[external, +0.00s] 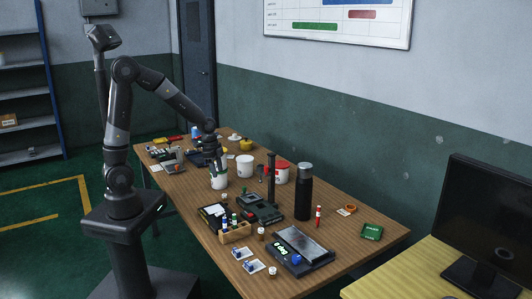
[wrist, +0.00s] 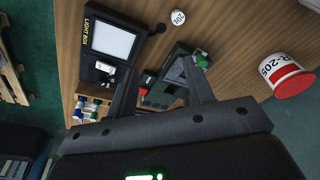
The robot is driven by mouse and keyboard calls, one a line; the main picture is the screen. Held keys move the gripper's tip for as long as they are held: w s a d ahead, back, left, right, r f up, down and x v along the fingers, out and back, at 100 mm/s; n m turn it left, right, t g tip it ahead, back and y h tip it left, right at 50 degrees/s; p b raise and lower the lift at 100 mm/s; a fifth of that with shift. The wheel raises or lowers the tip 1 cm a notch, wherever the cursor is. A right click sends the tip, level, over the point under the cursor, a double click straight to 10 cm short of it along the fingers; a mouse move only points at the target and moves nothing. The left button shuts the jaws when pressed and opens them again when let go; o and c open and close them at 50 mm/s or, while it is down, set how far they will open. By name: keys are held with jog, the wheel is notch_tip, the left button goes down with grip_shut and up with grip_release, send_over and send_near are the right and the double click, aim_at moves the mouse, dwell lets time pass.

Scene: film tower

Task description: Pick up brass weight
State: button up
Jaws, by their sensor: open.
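A small round piece with a white numbered top (wrist: 178,17) stands on the wooden table near the top of the wrist view. It may be the brass weight, but its sides hardly show. A similar small piece (external: 224,198) stands beside the light box in the external view; I cannot tell if it is the same one. My gripper (wrist: 161,66) is open, with nothing held between its fingers, and the round piece lies beyond the fingertips.
The light box (wrist: 112,41) and a dark green device (wrist: 160,97) lie near the fingers. A red-and-white tub (wrist: 288,78) stands to the right. A black bottle (external: 304,192) and a wooden vial rack (external: 235,233) also stand on the crowded table (external: 362,264).

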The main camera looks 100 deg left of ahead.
jog(key=s+a+f, duration=0.1)
jog(key=a+f, duration=0.3)
send_over(224, 195)
jog(key=s, duration=0.2)
jog(key=f, duration=0.5)
jog(key=shift+w+d, duration=0.15)
jog(key=shift+w, duration=0.1)
jog(key=shift+w+a+f, duration=0.1)
jog(key=shift+w+f, duration=0.15)
jog(key=shift+f, duration=0.65)
jog(key=shift+w+a+f, duration=0.1)
jog(key=shift+w+f, duration=0.1)
jog(key=shift+f, duration=0.7)
jog(key=shift+w+a+f, duration=0.1)
jog(key=shift+w+f, duration=0.15)
jog(key=shift+f, duration=0.65)
jog(key=shift+c, duration=0.3)
grip_shut()
jog(key=shift+r, duration=0.1)
